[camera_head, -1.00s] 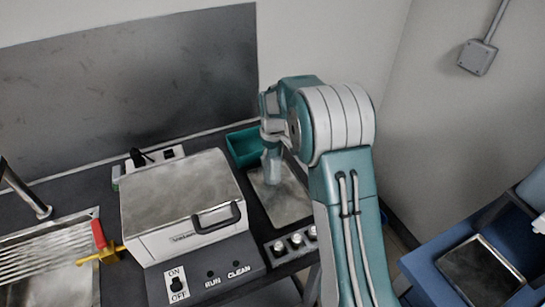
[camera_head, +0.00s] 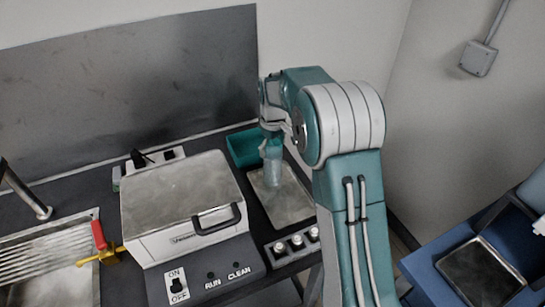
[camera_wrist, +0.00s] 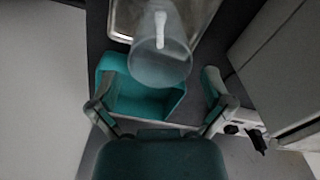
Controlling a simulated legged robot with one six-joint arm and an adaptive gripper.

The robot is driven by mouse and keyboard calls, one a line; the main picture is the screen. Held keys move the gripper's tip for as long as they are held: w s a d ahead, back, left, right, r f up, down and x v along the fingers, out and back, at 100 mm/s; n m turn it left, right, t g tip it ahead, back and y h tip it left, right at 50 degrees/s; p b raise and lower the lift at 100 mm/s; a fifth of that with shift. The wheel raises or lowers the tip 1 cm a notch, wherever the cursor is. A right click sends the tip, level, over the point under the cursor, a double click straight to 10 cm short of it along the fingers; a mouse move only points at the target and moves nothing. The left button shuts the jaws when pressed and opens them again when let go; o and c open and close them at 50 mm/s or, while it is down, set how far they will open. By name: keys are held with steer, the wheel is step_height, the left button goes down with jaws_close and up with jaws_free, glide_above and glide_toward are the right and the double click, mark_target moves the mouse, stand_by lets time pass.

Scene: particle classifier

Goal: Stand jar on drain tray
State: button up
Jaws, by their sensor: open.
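The translucent bluish jar (camera_head: 272,170) appears upright on the back part of the metal drain tray (camera_head: 290,207), right of the grey machine. In the wrist view the jar (camera_wrist: 160,62) shows round and clear with a white strip, its far part over the tray (camera_wrist: 122,22). My gripper (camera_head: 270,128) is just above the jar in the head view. In the wrist view my gripper (camera_wrist: 158,88) is open, its fingers wide apart on either side, with no finger touching the jar. Contact between the jar's base and the tray is not clear.
A teal bin (camera_head: 243,148) stands behind the tray and close to the jar. The grey lidded machine (camera_head: 185,205) stands left of the tray. Several knobs (camera_head: 296,241) line the front edge. A sink (camera_head: 45,250) is at far left.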

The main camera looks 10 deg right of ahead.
steer(key=s+r+m+t, duration=0.1)
steer(key=s+r, duration=0.3)
steer(key=r, duration=0.4)
steer(key=s+r+m, duration=0.1)
steer(key=s+r, duration=0.3)
steer(key=r, duration=0.3)
steer(key=s+m+t, duration=0.4)
steer(key=s, duration=2.2)
steer(key=shift+r+m+t, duration=0.25)
steer(key=shift+m+t, duration=0.05)
steer(key=shift+m, duration=0.1)
steer(key=shift+w, duration=0.1)
